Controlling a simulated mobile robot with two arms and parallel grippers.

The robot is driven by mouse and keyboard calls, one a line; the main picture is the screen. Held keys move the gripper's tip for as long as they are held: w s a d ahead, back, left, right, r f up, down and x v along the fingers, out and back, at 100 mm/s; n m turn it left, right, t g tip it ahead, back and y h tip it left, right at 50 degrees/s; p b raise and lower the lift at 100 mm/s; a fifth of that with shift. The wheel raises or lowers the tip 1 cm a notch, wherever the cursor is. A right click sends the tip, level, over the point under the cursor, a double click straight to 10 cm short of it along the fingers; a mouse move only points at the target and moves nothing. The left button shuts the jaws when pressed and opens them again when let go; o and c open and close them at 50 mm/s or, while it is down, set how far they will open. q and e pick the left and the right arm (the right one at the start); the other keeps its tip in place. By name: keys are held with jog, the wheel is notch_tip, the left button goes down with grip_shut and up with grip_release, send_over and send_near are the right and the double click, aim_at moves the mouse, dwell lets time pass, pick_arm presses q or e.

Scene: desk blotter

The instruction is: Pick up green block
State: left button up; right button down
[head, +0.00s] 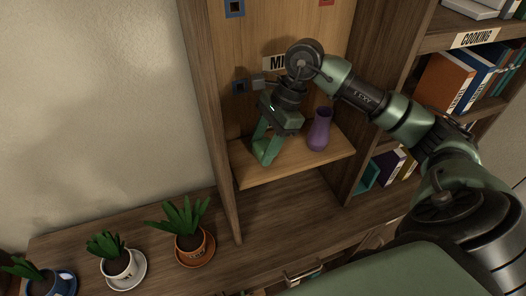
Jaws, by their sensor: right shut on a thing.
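My right gripper (268,148) reaches in from the right and points down over the small wooden shelf in the cabinet's niche. Its fingers are shut on a green block (266,151), close to the shelf surface near its left side. The block and the fingers are similar in colour, so their edges are hard to tell apart. I cannot tell whether the block touches the shelf. My left gripper is not in view.
A purple vase (319,131) stands on the shelf (300,166), just right of my gripper. Several potted plants, one in an orange pot (190,247), stand at lower left. Bookshelves (455,45) with books are at right.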

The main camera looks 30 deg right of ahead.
aim_at(263, 144)
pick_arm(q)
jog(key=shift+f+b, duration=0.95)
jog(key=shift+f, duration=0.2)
pick_arm(e)
notch_tip(263, 144, up, 18)
jog(key=shift+r, duration=0.2)
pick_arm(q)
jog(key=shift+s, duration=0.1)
